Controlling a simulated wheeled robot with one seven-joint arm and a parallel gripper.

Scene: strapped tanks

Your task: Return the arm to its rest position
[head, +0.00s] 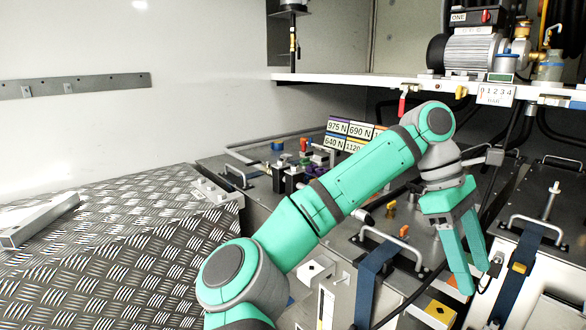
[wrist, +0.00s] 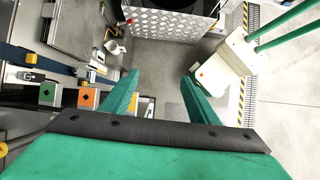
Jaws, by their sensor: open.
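My green arm reaches from the bottom middle up to a raised elbow at the right in the head view. My gripper (head: 470,272) hangs below it, fingers pointing down, above the strapped grey tanks. In the wrist view my gripper (wrist: 160,90) shows two green fingers spread apart with nothing between them. A tank with a blue strap (head: 372,268) stands below and left of the gripper. Another tank with a blue strap (head: 520,268) stands to its right. From these views I cannot tell whether the fingers touch anything.
A white shelf (head: 350,82) with a pump motor (head: 470,52) runs above the elbow. Labelled plates (head: 350,133) stand behind the arm. Tank handles (head: 392,243) stick up near the gripper. Checkered metal plating (head: 110,255) lies left. The wrist view shows open floor (wrist: 290,80) at right.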

